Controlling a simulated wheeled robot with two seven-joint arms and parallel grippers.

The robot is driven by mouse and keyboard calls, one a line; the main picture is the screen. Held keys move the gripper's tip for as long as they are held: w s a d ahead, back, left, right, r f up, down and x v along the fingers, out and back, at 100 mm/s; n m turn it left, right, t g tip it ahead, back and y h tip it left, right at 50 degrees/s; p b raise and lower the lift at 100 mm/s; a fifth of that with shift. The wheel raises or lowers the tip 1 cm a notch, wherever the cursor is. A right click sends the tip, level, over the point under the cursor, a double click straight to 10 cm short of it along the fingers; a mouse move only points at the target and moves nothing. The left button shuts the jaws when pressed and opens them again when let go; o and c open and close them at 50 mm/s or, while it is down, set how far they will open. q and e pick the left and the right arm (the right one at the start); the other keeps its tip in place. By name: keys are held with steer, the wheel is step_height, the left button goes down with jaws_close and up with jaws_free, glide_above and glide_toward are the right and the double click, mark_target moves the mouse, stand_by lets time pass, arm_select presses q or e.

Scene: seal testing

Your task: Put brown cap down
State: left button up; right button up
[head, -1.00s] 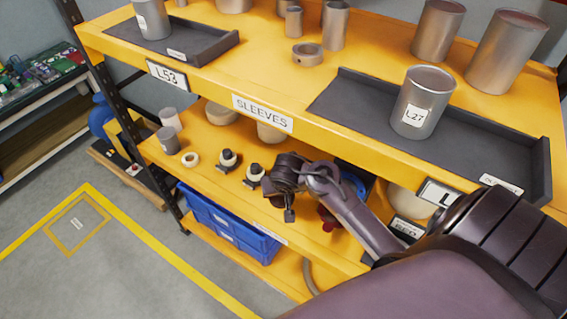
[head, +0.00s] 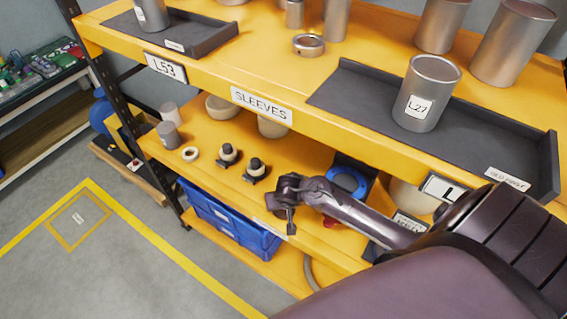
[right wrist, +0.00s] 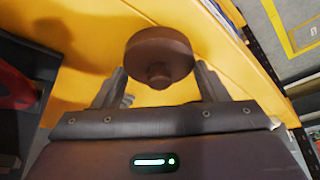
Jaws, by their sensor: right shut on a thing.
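The brown cap (right wrist: 158,52), a round disc with a short stub, sits between the fingertips of my right gripper (right wrist: 160,76) in the right wrist view. The gripper is shut on it, with yellow shelf surface behind. In the head view my right gripper (head: 289,203) is over the front part of the lower yellow shelf (head: 215,170). The cap cannot be told apart from the dark gripper there. Whether the cap touches the shelf cannot be told. My left gripper is not in view.
Two black-and-cream fittings (head: 256,168), a cream ring (head: 190,154) and grey cylinders (head: 169,135) stand left of the gripper. A blue ring (head: 346,181) lies in a dark tray to its right. The upper shelf edge (head: 310,125) overhangs behind. A blue bin (head: 232,228) is below.

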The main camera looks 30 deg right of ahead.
steer(key=o, duration=0.9)
steer(key=shift+f, duration=0.15)
steer(key=shift+o, duration=0.2)
steer(key=shift+r, duration=0.25)
steer(key=p+v, duration=0.1)
steer(key=v, duration=1.1)
steer(key=shift+p, duration=0.4)
steer(key=shift+f, duration=0.1)
